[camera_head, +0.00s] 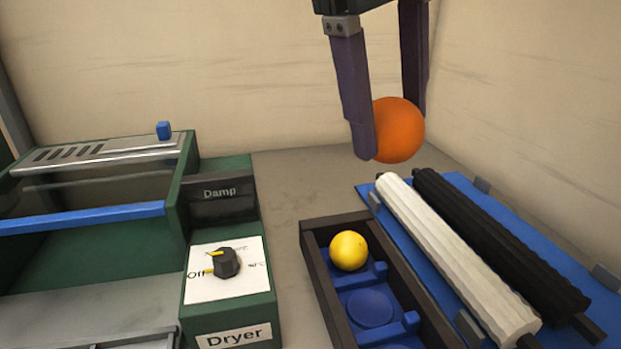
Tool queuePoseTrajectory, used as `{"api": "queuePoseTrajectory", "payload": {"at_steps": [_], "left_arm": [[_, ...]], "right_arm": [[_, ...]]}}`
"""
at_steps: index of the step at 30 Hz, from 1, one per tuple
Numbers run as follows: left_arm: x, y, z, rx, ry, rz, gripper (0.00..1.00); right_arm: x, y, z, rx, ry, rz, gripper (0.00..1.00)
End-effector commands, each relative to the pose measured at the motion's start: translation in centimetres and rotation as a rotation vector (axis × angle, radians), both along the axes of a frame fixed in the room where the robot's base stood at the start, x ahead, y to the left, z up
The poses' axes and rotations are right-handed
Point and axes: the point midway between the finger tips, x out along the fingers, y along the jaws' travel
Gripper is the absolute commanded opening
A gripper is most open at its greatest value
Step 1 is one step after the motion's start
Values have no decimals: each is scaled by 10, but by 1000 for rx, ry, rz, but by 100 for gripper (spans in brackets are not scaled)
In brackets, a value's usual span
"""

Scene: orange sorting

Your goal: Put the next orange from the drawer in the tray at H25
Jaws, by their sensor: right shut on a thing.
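An orange (400,131) is held between the two purple fingers of my right gripper (388,125), high above the counter near the back wall. The gripper is shut on it, and one finger covers its left side. Below stands a dark-framed tray (316,262) with blue compartments. A yellow ball (348,250) sits in its far compartment, and the compartment in front of it is empty. The held orange is clear of the tray. My left gripper is not in view. No H25 label can be read here.
A green dryer (231,318) with a dial (226,262) and a black "Damp" panel (222,195) stands left of the tray. A white roller (450,255) and a black roller (500,240) lie on a blue base at right. Bare counter (295,180) shows behind the tray.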

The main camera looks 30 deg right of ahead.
Motion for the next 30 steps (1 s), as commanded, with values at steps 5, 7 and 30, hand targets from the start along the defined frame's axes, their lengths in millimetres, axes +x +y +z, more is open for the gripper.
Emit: {"api": "queuePoseTrajectory", "payload": {"at_steps": [5, 7, 30], "left_arm": [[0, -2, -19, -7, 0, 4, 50], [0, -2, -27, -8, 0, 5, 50], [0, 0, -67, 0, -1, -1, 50]], "right_arm": [[1, -1, -24, -1, 4, 2, 7], [0, -1, -41, 0, 7, 3, 7], [0, -1, -186, -1, 3, 3, 7]]}}
